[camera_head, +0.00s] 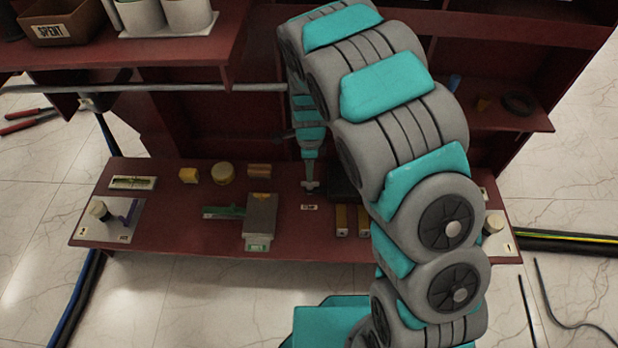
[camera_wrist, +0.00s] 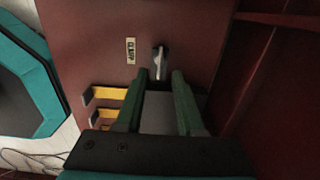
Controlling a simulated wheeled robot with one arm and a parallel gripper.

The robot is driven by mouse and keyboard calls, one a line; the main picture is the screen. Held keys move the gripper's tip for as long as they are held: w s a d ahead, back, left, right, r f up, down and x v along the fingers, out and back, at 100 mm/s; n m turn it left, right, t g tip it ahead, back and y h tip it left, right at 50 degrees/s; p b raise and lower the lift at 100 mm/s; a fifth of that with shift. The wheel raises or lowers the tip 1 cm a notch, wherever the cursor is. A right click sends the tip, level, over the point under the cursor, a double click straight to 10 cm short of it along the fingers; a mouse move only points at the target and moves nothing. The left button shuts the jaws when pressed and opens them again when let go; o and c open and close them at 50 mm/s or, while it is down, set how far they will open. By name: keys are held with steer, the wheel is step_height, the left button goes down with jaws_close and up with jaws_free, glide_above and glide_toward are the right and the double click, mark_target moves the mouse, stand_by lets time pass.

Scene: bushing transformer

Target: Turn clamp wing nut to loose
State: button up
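The wing nut (camera_wrist: 159,63) shows in the wrist view as a small grey upright piece on the dark red bench, beside a white "CLAMP" label (camera_wrist: 131,50). My gripper (camera_wrist: 164,76) has two green fingers standing apart, with the nut just past the gap between their tips. I see no contact, and I cannot tell the height between tips and nut. In the head view, the far end of my arm comes down near the small label (camera_head: 309,207). The fingers and nut are too small there to tell apart clearly.
Yellow blocks (camera_wrist: 106,93) lie close to my left finger in the wrist view. On the bench, a grey box (camera_head: 260,216) and a green piece (camera_head: 223,212) stand left of the label. A red shelf (camera_head: 180,55) overhangs at upper left. The bench front is partly clear.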

mark_target(310, 185)
step_height(310, 185, down, 5)
stand_by(0.3)
steer(key=shift+c, duration=0.3)
jaws_close()
